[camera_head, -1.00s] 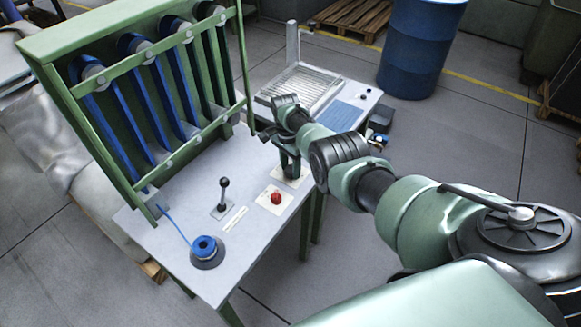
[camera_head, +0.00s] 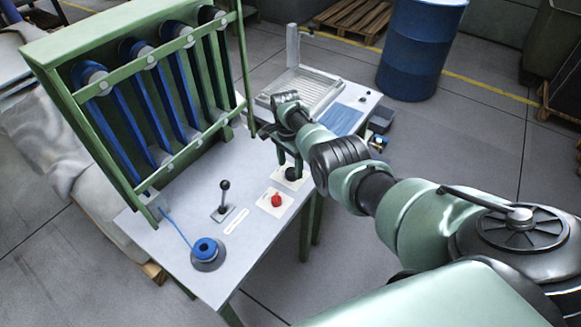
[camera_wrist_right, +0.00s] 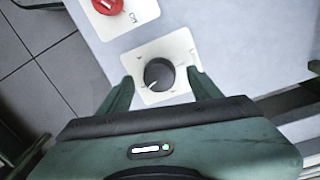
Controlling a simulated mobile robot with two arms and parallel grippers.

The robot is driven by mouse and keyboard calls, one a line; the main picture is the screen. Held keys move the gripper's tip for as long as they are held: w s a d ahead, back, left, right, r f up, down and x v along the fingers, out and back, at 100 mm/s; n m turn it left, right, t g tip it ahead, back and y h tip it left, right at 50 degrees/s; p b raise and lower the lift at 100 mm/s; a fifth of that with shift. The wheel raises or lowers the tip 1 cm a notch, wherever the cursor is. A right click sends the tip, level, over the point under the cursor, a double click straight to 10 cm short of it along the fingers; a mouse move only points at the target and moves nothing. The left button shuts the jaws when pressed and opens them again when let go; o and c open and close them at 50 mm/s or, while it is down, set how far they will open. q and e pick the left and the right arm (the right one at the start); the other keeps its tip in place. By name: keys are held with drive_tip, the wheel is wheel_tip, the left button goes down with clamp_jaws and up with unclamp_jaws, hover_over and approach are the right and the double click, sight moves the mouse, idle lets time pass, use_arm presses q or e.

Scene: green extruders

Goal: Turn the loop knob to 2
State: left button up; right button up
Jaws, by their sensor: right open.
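A black round knob (camera_wrist_right: 158,74) with a white pointer line sits on a white square plate (camera_wrist_right: 149,51) with small marks around it. The pointer aims toward the lower left in the wrist view. The marks are too small to read. My left gripper is out of view.
A red knob (camera_head: 277,200) on its own plate and a black lever (camera_head: 223,192) stand left of the black knob. A blue spool (camera_head: 205,248) sits near the front. The green rack (camera_head: 150,70) rises behind.

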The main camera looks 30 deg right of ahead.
sight(290, 171)
wheel_tip(290, 171, up, 6)
drive_tip(key=shift+w+a+f+p, duration=0.1)
drive_tip(key=shift+w+p, duration=0.05)
drive_tip(key=shift+p, duration=0.2)
idle(0.4)
